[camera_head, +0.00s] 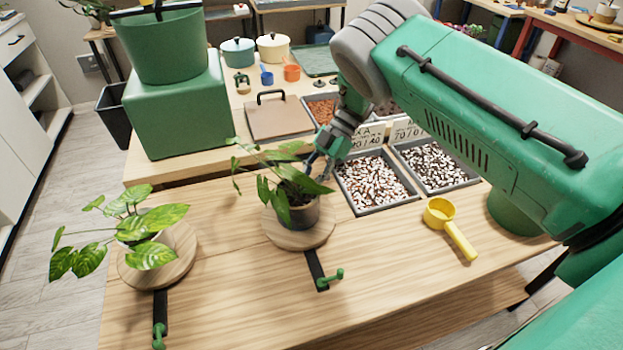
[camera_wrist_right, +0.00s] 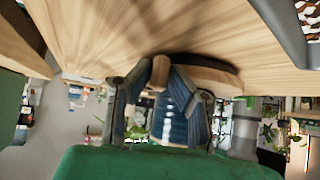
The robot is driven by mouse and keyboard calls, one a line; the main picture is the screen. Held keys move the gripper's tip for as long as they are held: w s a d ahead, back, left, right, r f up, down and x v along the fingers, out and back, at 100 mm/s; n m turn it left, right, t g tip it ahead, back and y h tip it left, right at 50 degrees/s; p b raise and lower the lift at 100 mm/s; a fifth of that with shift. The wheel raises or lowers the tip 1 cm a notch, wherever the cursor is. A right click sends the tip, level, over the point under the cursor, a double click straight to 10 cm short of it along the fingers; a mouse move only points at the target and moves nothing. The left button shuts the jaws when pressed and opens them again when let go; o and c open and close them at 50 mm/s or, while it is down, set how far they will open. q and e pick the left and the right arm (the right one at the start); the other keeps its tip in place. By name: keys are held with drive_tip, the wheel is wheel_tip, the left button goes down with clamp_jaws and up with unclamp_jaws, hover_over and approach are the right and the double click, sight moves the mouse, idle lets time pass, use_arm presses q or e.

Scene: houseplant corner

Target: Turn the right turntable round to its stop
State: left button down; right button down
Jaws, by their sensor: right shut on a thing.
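The right turntable (camera_head: 285,236) is a round wooden disc bearing a dark pot (camera_head: 300,215) with a leafy plant (camera_head: 285,178). It also shows upside down in the wrist view (camera_wrist_right: 215,75). My right gripper (camera_head: 318,168) reaches in behind the plant, its fingertips partly hidden by leaves. In the wrist view my right gripper (camera_wrist_right: 158,80) is shut on a small wooden peg (camera_wrist_right: 160,72) at the disc's edge. A black strip (camera_head: 315,268) with a green hooked piece (camera_head: 332,279) lies in front of the disc. My left gripper is not in view.
The left turntable (camera_head: 178,272) carries another plant (camera_head: 130,235), with its own strip and green piece (camera_head: 158,338) in front. Trays of pebbles (camera_head: 372,182) and a yellow scoop (camera_head: 449,225) lie to the right. The front middle of the table is clear.

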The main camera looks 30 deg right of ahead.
drive_tip(key=shift+w, duration=0.15)
drive_tip(key=c, duration=1.6)
unclamp_jaws()
drive_tip(key=shift+o, duration=0.3)
drive_tip(key=shift+f, duration=0.2)
drive_tip(key=shift+r, duration=0.1)
wheel_tip(320, 180, up, 10)
drive_tip(key=shift+f, duration=0.1)
